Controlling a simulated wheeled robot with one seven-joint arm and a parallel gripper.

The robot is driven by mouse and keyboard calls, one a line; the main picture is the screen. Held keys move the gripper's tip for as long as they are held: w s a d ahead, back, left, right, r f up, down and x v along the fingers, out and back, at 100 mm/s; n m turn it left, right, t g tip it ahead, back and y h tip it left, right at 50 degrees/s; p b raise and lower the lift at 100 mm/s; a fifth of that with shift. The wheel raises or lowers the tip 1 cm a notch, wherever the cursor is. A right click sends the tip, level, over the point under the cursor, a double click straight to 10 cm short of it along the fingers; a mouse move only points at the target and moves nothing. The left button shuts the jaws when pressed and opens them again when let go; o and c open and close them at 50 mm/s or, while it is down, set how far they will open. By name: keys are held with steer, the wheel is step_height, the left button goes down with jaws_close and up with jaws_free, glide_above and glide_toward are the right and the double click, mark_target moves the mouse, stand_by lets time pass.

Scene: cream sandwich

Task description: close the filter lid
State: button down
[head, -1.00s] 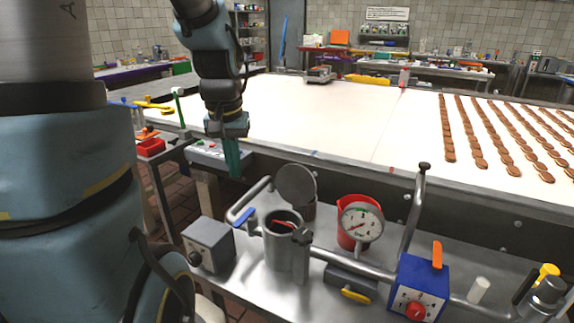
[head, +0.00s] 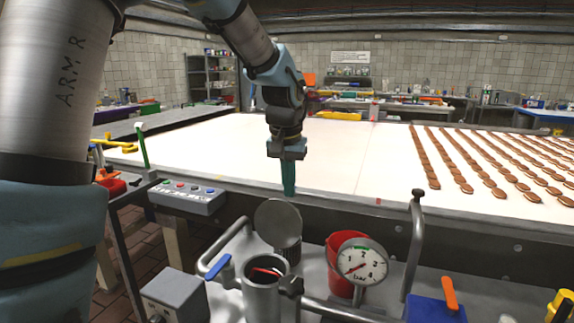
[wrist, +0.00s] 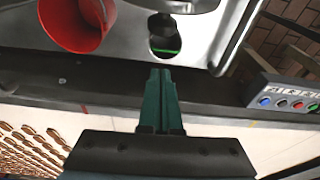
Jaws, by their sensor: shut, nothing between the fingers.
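The filter is a grey metal cylinder (head: 265,285) at the bottom of the head view, with its mouth open and something red inside. Its round grey lid (head: 278,222) stands raised, tilted up behind the mouth. My gripper (head: 289,192) is shut and empty, with teal fingers pointing down. It is behind and above the lid, near the conveyor's near edge, apart from the lid. In the wrist view the shut fingers (wrist: 161,75) point toward the metal bench; which dark round part there is the lid, I cannot tell.
A red cup (head: 341,262) and a pressure gauge (head: 362,262) stand right of the filter. A blue-handled valve and bent pipe are at its left. A button panel (head: 187,197) is further left. The white conveyor (head: 340,150) carries rows of biscuits at right.

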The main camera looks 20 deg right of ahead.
mark_target(280, 221)
steer(key=s+a, duration=0.1)
steer(key=s+a+p, duration=0.1)
steer(key=s, duration=0.1)
steer(key=shift+a+f, duration=0.2)
steer(key=shift+f, duration=0.1)
steer(key=shift+b, duration=0.4)
